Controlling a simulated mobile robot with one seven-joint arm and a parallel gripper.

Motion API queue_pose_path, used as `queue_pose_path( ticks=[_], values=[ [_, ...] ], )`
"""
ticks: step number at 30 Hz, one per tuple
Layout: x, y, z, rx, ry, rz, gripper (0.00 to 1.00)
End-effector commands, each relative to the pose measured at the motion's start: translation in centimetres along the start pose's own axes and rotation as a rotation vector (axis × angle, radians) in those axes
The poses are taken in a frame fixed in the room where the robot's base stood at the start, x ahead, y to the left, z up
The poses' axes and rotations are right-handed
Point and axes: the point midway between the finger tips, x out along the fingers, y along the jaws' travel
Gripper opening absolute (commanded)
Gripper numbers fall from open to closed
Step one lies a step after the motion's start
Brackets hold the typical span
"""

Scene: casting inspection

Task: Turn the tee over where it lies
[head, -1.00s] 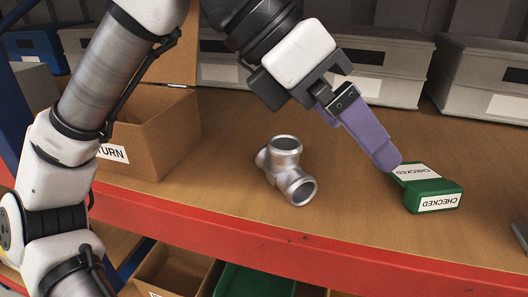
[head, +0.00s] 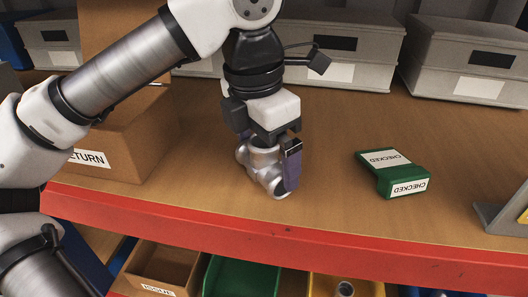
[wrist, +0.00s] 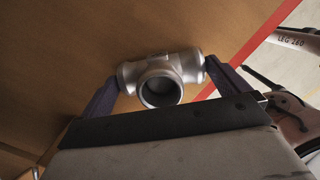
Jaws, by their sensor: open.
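The tee (head: 264,168) is a silver metal pipe fitting lying on the brown shelf (head: 330,205). In the head view my gripper (head: 284,172) hangs down over it and hides part of it. In the wrist view the tee (wrist: 162,79) sits between the two purple fingers of my gripper (wrist: 158,84). One finger is at each end of its straight run, and its round branch opening faces the camera. The jaws are open; whether a finger touches the tee I cannot tell.
A cardboard box marked RETURN (head: 120,140) stands to the left. A green block marked CHECKED (head: 394,174) lies to the right. Grey lidded boxes (head: 350,50) line the back. The red shelf edge (head: 200,220) runs close in front, with bins below, including a green bin (head: 240,278).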

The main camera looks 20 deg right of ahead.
Motion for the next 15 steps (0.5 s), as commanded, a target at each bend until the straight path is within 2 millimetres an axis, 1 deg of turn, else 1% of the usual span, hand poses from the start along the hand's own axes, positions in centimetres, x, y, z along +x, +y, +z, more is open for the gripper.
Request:
queue_pose_path(
  ticks=[3, 9, 11, 15],
  values=[
    [0.74, -0.01, 0.01, 0.0, -0.002, 0.0, 1.0],
    [0.86, -0.01, 0.02, -0.001, -0.002, 0.0, 1.0],
    [0.86, -0.02, 0.02, 0.0, -0.002, 0.0, 0.93],
    [0.84, -0.02, 0.02, 0.0, -0.002, 0.0, 0.75]
  ],
)
